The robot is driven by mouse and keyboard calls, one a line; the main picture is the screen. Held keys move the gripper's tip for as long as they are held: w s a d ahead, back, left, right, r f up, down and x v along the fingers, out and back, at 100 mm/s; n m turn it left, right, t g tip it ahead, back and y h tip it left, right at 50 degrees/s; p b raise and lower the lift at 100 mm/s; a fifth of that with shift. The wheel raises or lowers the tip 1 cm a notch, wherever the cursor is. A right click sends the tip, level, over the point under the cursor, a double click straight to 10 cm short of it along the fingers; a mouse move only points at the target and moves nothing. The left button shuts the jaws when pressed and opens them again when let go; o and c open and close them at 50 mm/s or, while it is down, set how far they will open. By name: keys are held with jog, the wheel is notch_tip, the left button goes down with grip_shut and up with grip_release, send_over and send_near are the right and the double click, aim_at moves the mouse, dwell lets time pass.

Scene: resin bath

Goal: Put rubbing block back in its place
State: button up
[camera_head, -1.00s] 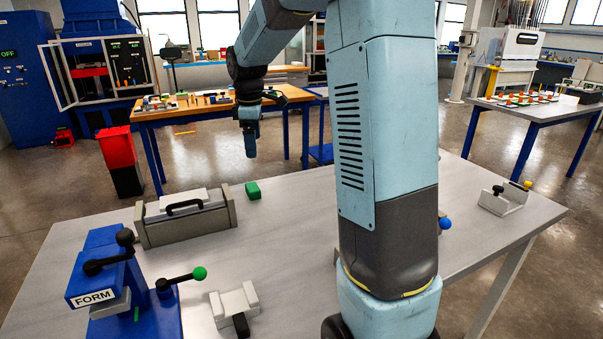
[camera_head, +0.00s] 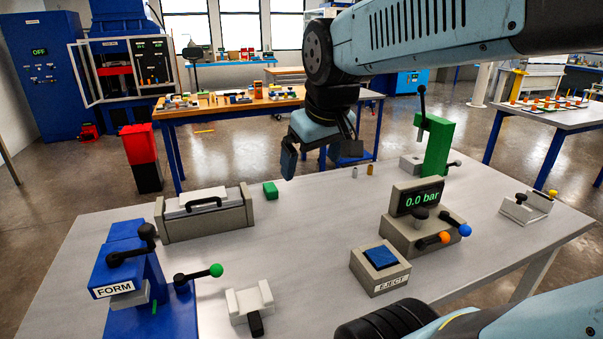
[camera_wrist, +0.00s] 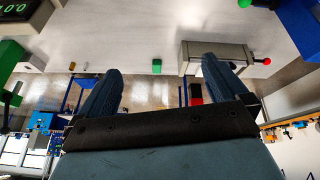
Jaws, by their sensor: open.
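A small green block (camera_head: 270,190), probably the rubbing block, lies on the grey table near its back edge, right of the lidded grey box. It also shows in the wrist view (camera_wrist: 157,66), seen through the gap between my fingers but well beyond them. My gripper (camera_head: 306,160) hangs above the back of the table, to the right of the block and higher, touching nothing. In the wrist view my two fingers (camera_wrist: 161,72) are spread apart with nothing between them. I cannot tell which spot is the block's own place.
The grey box (camera_head: 205,215) with a black-handled lid stands left of the block. The blue FORM press (camera_head: 125,275), a grey cradle (camera_head: 250,300), the EJECT button (camera_head: 380,265), the pressure unit (camera_head: 420,225) and a tall green stand (camera_head: 437,147) surround a clear table middle.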

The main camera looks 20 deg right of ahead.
jog(key=s, duration=0.1)
jog(key=s+f+m, duration=0.1)
jog(key=s, duration=0.1)
jog(key=s+m, duration=0.1)
jog(key=shift+s+f+t, duration=0.2)
jog(key=shift+f+t, duration=0.05)
jog(key=shift+t, duration=0.05)
jog(key=shift+c, duration=0.5)
dwell(0.6)
